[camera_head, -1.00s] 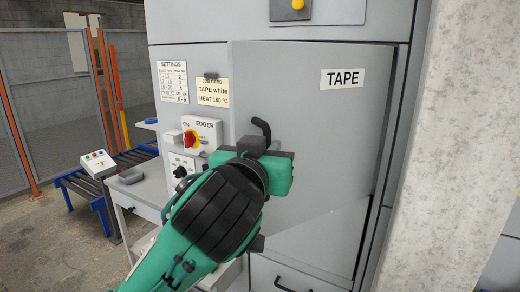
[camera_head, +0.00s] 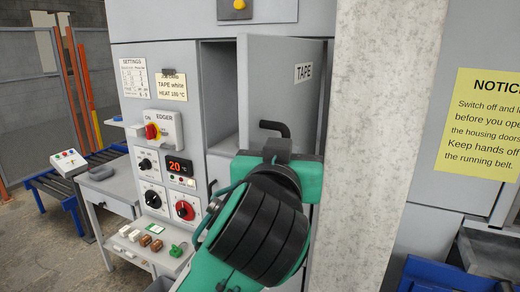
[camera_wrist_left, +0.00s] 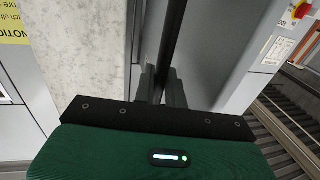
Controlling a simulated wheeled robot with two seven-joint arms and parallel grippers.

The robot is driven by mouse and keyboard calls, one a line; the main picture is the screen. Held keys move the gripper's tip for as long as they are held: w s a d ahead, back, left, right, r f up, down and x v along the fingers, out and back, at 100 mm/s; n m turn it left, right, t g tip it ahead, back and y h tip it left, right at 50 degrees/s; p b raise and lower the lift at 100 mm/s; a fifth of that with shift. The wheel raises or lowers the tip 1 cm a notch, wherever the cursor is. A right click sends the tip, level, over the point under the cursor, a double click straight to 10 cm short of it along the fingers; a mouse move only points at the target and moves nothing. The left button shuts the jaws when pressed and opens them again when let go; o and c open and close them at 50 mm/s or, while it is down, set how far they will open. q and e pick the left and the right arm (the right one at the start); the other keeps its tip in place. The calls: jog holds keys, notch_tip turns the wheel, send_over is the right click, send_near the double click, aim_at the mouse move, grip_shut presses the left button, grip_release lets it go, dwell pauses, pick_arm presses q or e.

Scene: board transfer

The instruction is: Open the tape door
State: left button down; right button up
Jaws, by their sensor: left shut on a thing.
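The grey tape door (camera_head: 268,85) of the machine stands partly open in the head view, its free edge swung out from the cabinet and its far side near the concrete pillar. It bears a white TAPE label (camera_head: 303,72). A gap to its left shows part of the bare grey compartment (camera_head: 220,95); the rest is hidden behind the door. My left gripper (camera_head: 283,150) is shut on the black door handle (camera_head: 275,127). In the left wrist view the dark handle bar (camera_wrist_left: 173,35) runs between the fingers (camera_wrist_left: 160,88). My right gripper is not in view.
A concrete pillar (camera_head: 385,130) stands close to the right of the door. Left are the EDGER switch (camera_head: 160,130), dials and a temperature display (camera_head: 180,167). A low shelf (camera_head: 135,245) holds small items. A yellow notice (camera_head: 485,125) hangs at right.

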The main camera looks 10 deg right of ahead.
pick_arm(q)
jog(key=shift+s+d, duration=0.35)
jog(key=shift+d, duration=0.4)
jog(key=shift+s+d, duration=0.35)
jog(key=shift+d, duration=0.35)
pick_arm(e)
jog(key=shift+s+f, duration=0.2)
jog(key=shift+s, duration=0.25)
pick_arm(q)
jog(key=c, duration=1.8)
grip_release()
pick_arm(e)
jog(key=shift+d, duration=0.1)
pick_arm(q)
jog(key=shift+a, duration=0.1)
